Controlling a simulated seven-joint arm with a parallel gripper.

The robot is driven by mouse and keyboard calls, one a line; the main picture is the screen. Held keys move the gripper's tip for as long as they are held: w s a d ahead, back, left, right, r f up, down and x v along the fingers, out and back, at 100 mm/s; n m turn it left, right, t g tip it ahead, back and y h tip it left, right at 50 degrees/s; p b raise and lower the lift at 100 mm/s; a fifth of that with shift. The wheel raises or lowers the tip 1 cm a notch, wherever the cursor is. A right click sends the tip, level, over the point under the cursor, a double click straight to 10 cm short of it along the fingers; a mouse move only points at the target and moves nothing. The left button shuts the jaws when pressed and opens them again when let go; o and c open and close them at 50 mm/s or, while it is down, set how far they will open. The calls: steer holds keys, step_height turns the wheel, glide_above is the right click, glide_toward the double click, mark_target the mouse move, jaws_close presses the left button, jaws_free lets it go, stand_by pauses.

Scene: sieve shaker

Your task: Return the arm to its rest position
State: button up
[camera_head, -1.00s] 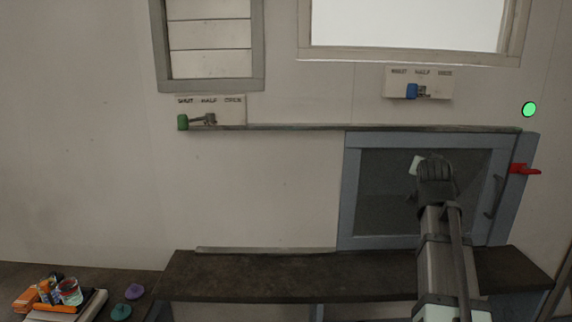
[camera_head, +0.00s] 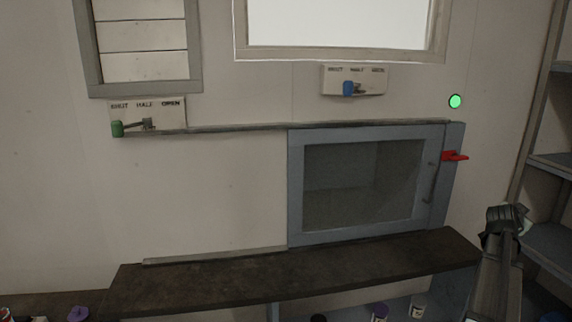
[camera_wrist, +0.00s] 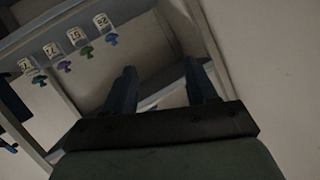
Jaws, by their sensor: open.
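My gripper (camera_wrist: 165,92) is open and empty in the wrist view, its two dark fingers spread apart. In the head view my gripper (camera_head: 507,222) shows at the right, to the right of the dark bench and in front of the shelves. It looks apart from the cabinet and from the wall. Whether its fingertips are near any shelf is hard to tell.
A grey-blue cabinet door (camera_head: 295,190) with a red latch (camera_head: 455,156) appears shut above the dark bench (camera_head: 230,280). Shelves (camera_head: 548,162) stand at the right. Lever plates with green (camera_head: 117,129) and blue (camera_head: 348,88) knobs are on the wall. The wrist view shows several numbered tags (camera_wrist: 51,50).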

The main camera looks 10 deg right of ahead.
steer(key=s+d+f+g, duration=0.1)
steer(key=s+d+f, duration=0.2)
steer(key=f, duration=0.4)
steer(key=w+a+f+y, duration=0.15)
steer(key=a+f, duration=0.25)
steer(key=f, duration=0.6)
steer(key=w+a+f+n+g+y, duration=0.25)
steer(key=a+f+n+y, duration=0.45)
steer(key=a+f, duration=2.4)
steer(key=s+a+f+n+g+y, duration=0.25)
steer(key=s+a+f, duration=0.45)
steer(key=a, duration=0.4)
steer(key=s+a+f+n+g+y, duration=0.1)
steer(key=s+a+f+n, duration=0.2)
steer(key=s+a+f, duration=0.6)
steer(key=s+a+f+n+g, duration=0.1)
steer(key=s+a+n+g, duration=0.4)
steer(key=s+a, duration=0.9)
steer(key=s, duration=0.4)
steer(key=shift+a+f+y, duration=0.3)
steer(key=shift+a+y, duration=0.1)
